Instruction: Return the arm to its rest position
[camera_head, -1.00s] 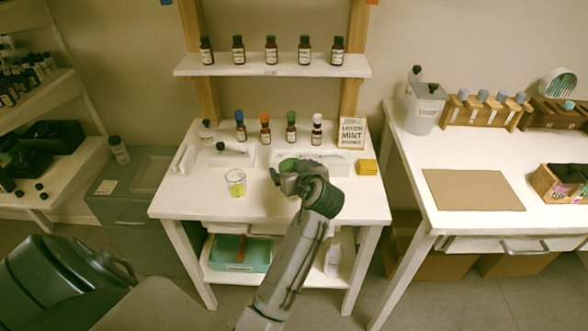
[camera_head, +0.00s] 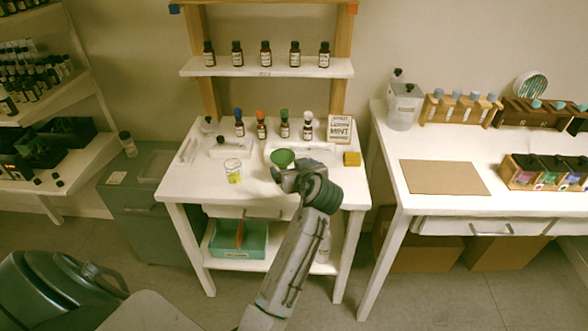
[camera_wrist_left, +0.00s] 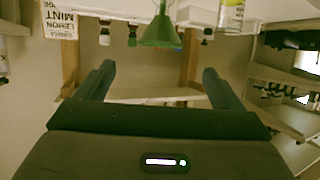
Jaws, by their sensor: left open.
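My left gripper (camera_head: 284,175) is held over the front part of the white table (camera_head: 190,192), and it is empty. In the left wrist view its two dark fingers (camera_wrist_left: 157,72) stand wide apart. A green funnel (camera_head: 283,157) shows just beyond the gripper in the head view. In the wrist view, which looks upside down, the funnel (camera_wrist_left: 160,32) is beyond the fingers and apart from them. A glass beaker (camera_head: 233,171) with yellow liquid stands left of the gripper. My right gripper is not in view.
A shelf (camera_head: 268,68) holds more bottles. A second table (camera_head: 390,150) is on the right. Floor (camera_head: 430,300) shows in front.

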